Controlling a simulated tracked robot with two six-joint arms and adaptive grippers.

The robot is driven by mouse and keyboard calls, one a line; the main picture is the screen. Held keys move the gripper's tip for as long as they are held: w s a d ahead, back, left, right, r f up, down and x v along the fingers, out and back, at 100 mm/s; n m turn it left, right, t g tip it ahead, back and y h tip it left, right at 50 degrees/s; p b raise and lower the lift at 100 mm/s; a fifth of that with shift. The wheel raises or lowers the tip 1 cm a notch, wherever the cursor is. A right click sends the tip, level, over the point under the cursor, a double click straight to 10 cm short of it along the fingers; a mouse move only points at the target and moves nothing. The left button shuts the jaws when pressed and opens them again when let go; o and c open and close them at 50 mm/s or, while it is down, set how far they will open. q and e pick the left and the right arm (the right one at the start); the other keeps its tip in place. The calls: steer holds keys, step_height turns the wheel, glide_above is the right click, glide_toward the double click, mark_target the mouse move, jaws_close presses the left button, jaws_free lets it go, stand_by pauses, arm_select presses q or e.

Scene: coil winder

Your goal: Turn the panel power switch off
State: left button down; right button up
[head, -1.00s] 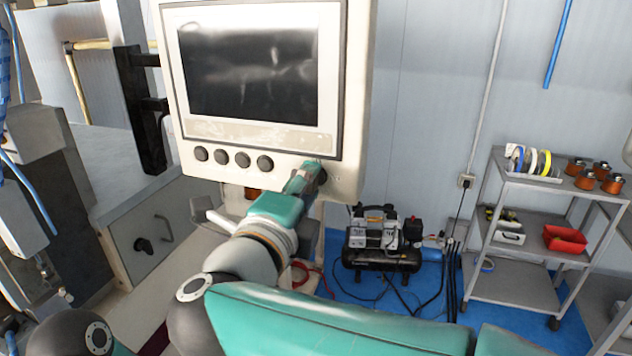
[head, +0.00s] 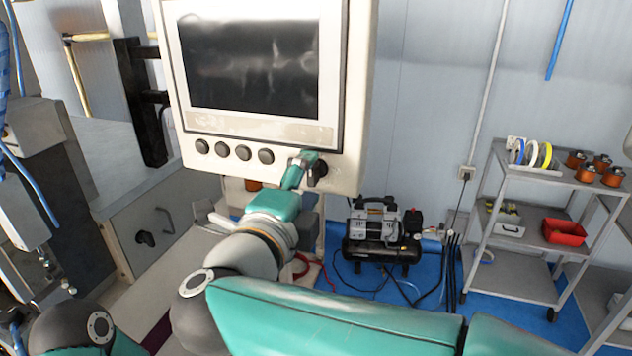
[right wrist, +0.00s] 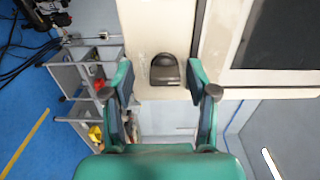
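The panel power switch is a black rotary knob (head: 317,172) at the lower right corner of the cream control panel (head: 352,120). In the right wrist view the knob (right wrist: 166,70) shows its raised grip, on the panel's light face. My right gripper (head: 303,163) is at that corner, with its tips just beside the knob in the head view. In the right wrist view the right gripper (right wrist: 161,82) is open, with one finger on each side of the knob and gaps between. Contact is not visible. My left gripper is out of view.
Several black knobs (head: 222,150) line the panel below the dark screen (head: 250,65). A compressor (head: 380,235) stands on the blue floor behind. A grey shelf cart (head: 515,225) with coils and a red bin (head: 564,232) is at the right.

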steer(key=shift+r, duration=0.1)
steer(key=shift+s, duration=0.1)
steer(key=shift+s, duration=0.15)
steer(key=v, duration=1.1)
steer(key=shift+s, duration=0.25)
steer(key=shift+a, duration=0.1)
